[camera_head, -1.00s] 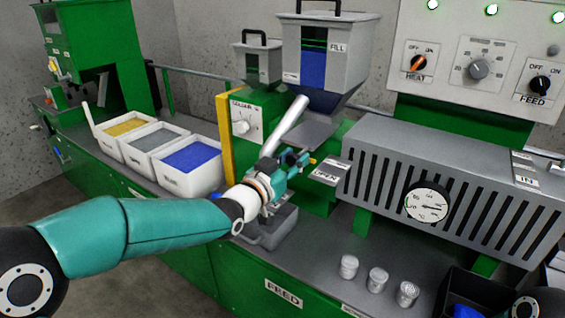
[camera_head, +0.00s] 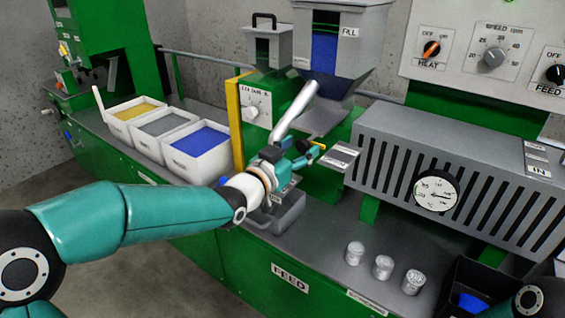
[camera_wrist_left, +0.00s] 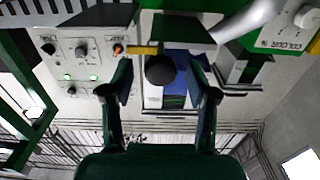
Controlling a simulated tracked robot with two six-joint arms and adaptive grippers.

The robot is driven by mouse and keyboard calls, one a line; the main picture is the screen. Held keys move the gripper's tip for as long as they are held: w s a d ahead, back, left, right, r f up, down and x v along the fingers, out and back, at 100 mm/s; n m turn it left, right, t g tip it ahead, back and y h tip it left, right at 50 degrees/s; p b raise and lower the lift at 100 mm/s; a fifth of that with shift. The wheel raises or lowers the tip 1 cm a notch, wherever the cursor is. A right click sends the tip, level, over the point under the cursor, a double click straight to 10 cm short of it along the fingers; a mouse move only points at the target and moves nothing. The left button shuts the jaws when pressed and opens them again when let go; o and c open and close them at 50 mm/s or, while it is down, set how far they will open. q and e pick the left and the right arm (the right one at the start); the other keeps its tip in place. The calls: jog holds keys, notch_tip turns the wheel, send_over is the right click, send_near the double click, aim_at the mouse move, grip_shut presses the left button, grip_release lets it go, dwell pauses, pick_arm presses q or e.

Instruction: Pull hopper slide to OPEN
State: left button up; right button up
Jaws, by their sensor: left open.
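The hopper (camera_head: 341,62) is a grey box with a FILL label and a blue front window, above the machine. The slide's black knob (camera_wrist_left: 160,69) and yellow bar (camera_wrist_left: 143,50) show in the left wrist view, under the hopper. The yellow bar shows small in the head view (camera_head: 318,146), beside the OPEN label (camera_head: 340,155). My left gripper (camera_head: 305,155) is teal and just in front of the slide. In the wrist view its open fingers (camera_wrist_left: 161,85) stand on either side of the knob, with gaps visible. My right gripper is out of view.
A grey slotted barrel cover (camera_head: 450,180) with a dial (camera_head: 436,191) stands to the right. White bins (camera_head: 197,150) of pellets stand left. Several metal cups (camera_head: 383,267) stand on the bench front.

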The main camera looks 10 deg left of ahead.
pick_arm(q)
jog(key=v, duration=1.1)
